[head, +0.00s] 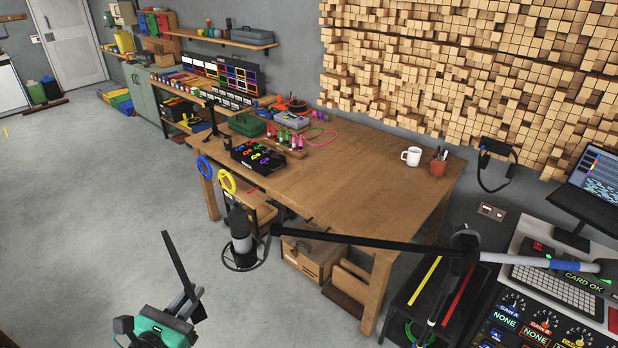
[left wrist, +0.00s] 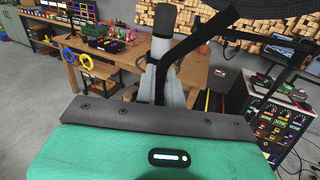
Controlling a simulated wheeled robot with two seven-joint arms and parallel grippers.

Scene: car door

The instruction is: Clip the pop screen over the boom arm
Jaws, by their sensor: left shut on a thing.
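My left gripper (head: 190,302) is in the lower left of the head view, shut on a thin dark strip (head: 177,262) that rises from it, apparently part of the pop screen. In the left wrist view the strip (left wrist: 184,68) leans up right towards a dark round shape (left wrist: 275,8), cut off by the top edge; whether they join is unclear. The black boom arm (head: 365,242) runs across the head view to a pivot at right. A grey and black microphone (head: 239,228) is by its left end, right of and apart from the strip. My right gripper is not seen.
The wooden table (head: 340,190) stands behind the boom arm, with a mug (head: 411,156) on it. A rack (head: 425,295) is under the pivot, and a control console (head: 545,320) is at lower right. The floor at left is clear.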

